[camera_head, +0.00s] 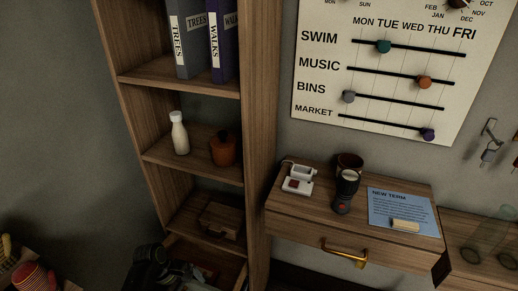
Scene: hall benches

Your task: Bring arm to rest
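My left gripper (178,272) seems to be the dark, black jointed shape at the bottom edge, left of centre. It is in front of the lower part of the wooden shelf unit (258,150), by what looks like an open drawer (215,262). Its fingers are too dark and cut off to tell whether they are open or hold anything. I cannot tell whether it touches the drawer. My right gripper is not in view.
The shelves hold binders (188,40), a white bottle (180,133) and a brown pot (223,148). A wall desk (300,222) carries a flashlight (345,190), a dark cup (349,163), a white device (298,186) and a blue sheet (385,208). Red patterned items (34,278) are lower left.

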